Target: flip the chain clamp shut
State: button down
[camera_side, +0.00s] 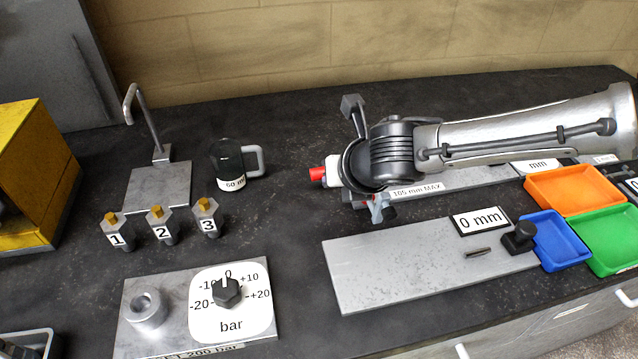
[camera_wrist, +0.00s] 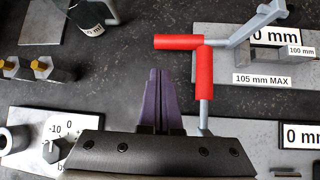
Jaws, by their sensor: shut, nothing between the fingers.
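The chain clamp shows in the wrist view as two red grips on grey metal bars. One red grip (camera_wrist: 178,42) lies level and the other red grip (camera_wrist: 204,80) points down the picture. A grey bent arm (camera_wrist: 252,28) runs from them to the upper right. In the side view a red end (camera_side: 317,174) shows left of my arm, and most of the clamp is hidden. My gripper (camera_wrist: 159,72) has its dark purple fingers together and empty. They are left of the downward red grip in the wrist view; contact cannot be told. In the side view my arm hides the fingertips.
A metal plate (camera_side: 400,270) with a black knob (camera_side: 520,238) lies in front of my arm. Numbered pieces (camera_side: 160,224), a mug (camera_side: 229,165) and a dial plate (camera_side: 132,325) stand left. Orange (camera_side: 575,185), blue (camera_side: 556,240) and green (camera_side: 610,240) trays are right.

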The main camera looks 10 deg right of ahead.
aim_at(315, 178)
dwell(0.3)
jog(key=x, duration=1)
jog(key=shift+d+r, duration=0.1)
jog(key=shift+r, duration=0.1)
jog(key=shift+w+r+m+y, duration=0.1)
jog(key=shift+r+m+y, duration=0.65)
jog(key=shift+y, duration=0.55)
jog(key=shift+r+y, duration=0.3)
jog(key=shift+r, duration=0.35)
jog(key=d+r+m+t+y, duration=0.1)
jog(key=d+r+y, duration=0.1)
jog(key=r, duration=0.1)
jog(key=d+r+m+t+y, duration=0.1)
jog(key=d+r+m+y, duration=0.1)
jog(key=d+r+y, duration=0.1)
jog(key=d+r+m+t+y, duration=0.1)
jog(key=d+r+m+y, duration=0.1)
jog(key=r+y, duration=0.1)
jog(key=shift+d+r, duration=0.15)
jog(key=shift+d, duration=0.1)
jog(key=shift+d+r, duration=0.3)
jog(key=shift+d, duration=0.35)
